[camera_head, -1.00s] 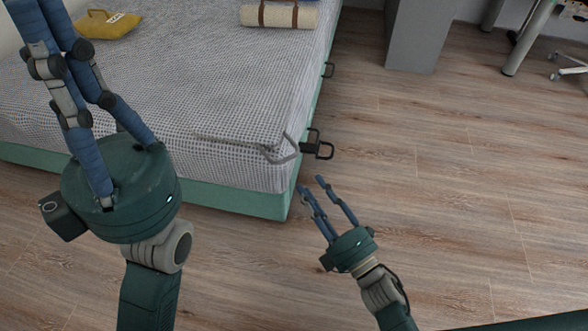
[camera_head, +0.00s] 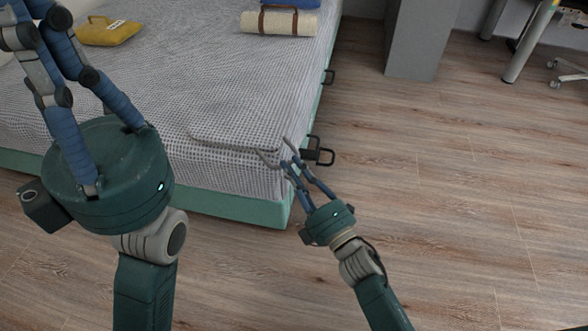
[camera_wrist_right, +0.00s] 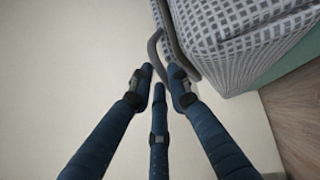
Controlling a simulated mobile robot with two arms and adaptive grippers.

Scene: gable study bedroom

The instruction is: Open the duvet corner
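The duvet (camera_head: 215,105) is grey and checked and covers the bed, its near right corner lying flat. A grey bent loop (camera_head: 270,160) sticks out at that corner; it also shows in the right wrist view (camera_wrist_right: 155,45). My right gripper (camera_head: 291,161) is at this loop, fingertips around or beside it. In the right wrist view three blue fingers converge at the loop's end, with small gaps between their tips; a firm hold cannot be made out. My left gripper (camera_head: 40,25) is raised above the bed's left side, fingers apart and empty, its tips partly cut off.
The green bed frame (camera_head: 240,208) has black brackets (camera_head: 318,152) on its right side, one close to my right gripper. A yellow pouch (camera_head: 108,32) and a rolled cream blanket (camera_head: 280,22) lie on the bed.

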